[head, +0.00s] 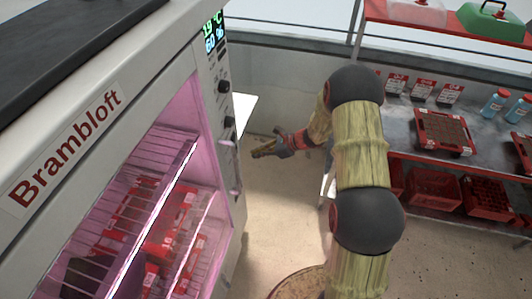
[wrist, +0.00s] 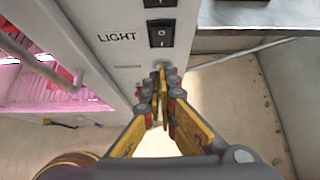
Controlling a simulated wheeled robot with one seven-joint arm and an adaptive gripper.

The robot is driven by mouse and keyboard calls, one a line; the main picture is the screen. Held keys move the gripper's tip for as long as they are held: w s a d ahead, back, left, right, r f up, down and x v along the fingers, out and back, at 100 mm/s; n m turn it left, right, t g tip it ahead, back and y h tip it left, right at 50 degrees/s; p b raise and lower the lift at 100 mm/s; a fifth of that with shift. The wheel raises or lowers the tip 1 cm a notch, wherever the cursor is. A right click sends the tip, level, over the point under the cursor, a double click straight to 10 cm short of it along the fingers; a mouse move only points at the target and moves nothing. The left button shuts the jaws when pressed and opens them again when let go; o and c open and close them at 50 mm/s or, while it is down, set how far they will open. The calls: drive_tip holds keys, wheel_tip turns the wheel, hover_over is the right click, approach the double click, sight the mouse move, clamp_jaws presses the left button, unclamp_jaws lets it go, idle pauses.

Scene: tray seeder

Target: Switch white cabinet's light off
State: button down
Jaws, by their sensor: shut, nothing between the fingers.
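The white cabinet (head: 190,45), marked Brambloft, stands at left, its inside glowing pink. In the wrist view its panel carries a black rocker switch (wrist: 161,33) beside the word LIGHT (wrist: 117,37). A 0 shows on the rocker's upper half; I cannot tell for certain which half is pressed in. My gripper (wrist: 160,72) is shut and empty, its fingertips just below this switch in the picture. I cannot tell whether they touch the panel. In the head view my gripper (head: 262,152) is right of the cabinet's control panel.
Another black switch (wrist: 160,3) is partly cut off above the LIGHT one. A bar handle (wrist: 45,50) is at left in the wrist view. A red-framed bench (head: 395,120) with trays and bottles stands at right. Beige floor (head: 275,215) lies open between cabinet and bench.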

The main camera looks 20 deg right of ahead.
drive_tip(key=w+a, duration=0.2)
drive_tip(key=a, duration=0.1)
drive_tip(key=w+a, duration=0.1)
drive_tip(key=shift+w+a+f+b, duration=0.1)
drive_tip(key=shift+a+f+b, duration=0.1)
drive_tip(key=shift+f+b, duration=0.15)
drive_tip(key=shift+w+a+r, duration=0.25)
drive_tip(key=shift+a, duration=0.1)
drive_tip(key=shift+r+p, duration=0.7)
drive_tip(key=shift+r, duration=0.15)
